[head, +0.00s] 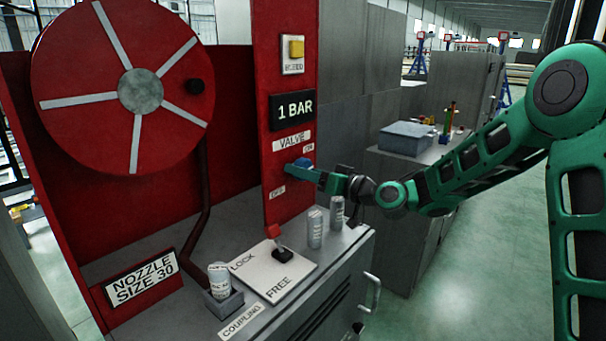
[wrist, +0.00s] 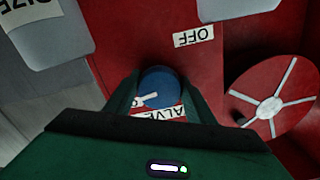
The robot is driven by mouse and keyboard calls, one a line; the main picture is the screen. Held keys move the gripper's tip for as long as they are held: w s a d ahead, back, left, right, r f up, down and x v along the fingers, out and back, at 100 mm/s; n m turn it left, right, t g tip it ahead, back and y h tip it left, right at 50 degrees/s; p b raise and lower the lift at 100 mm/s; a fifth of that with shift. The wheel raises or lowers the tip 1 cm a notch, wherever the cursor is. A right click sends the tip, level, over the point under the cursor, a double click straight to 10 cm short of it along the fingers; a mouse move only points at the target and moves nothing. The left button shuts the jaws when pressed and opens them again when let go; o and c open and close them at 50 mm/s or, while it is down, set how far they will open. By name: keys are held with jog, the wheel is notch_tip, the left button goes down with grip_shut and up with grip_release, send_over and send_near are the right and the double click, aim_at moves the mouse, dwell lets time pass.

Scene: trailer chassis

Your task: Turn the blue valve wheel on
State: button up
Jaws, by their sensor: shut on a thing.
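The blue valve wheel (head: 291,167) is on the red panel, below the "VALVE" label (head: 292,141). It also shows in the wrist view (wrist: 160,80), with a white pointer line toward its lower left there. My gripper (head: 301,169) is shut on the wheel, with one finger on each side of it in the wrist view. The "ON" label (head: 308,148) is up and right of the wheel in the head view. The "OFF" label (head: 277,191) is below it. My gripper hides part of the wheel in the head view.
The "1 BAR" display (head: 294,108) and a yellow button (head: 297,48) are above the valve. A lever plate (head: 262,270) and grey cylinders (head: 315,229) stand on the bench below. A red reel (head: 70,75) is at the left. Open floor lies at the right.

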jog(key=shift+d+f+n, duration=0.15)
jog(key=shift+f+n, duration=0.15)
jog(key=shift+n, duration=0.7)
jog(key=shift+w, duration=0.1)
jog(key=o, duration=1)
jog(key=shift+w, duration=0.1)
jog(key=shift+o, duration=0.2)
jog(key=shift+r, duration=0.15)
jog(key=v, duration=1)
jog(key=shift+s+d, duration=0.25)
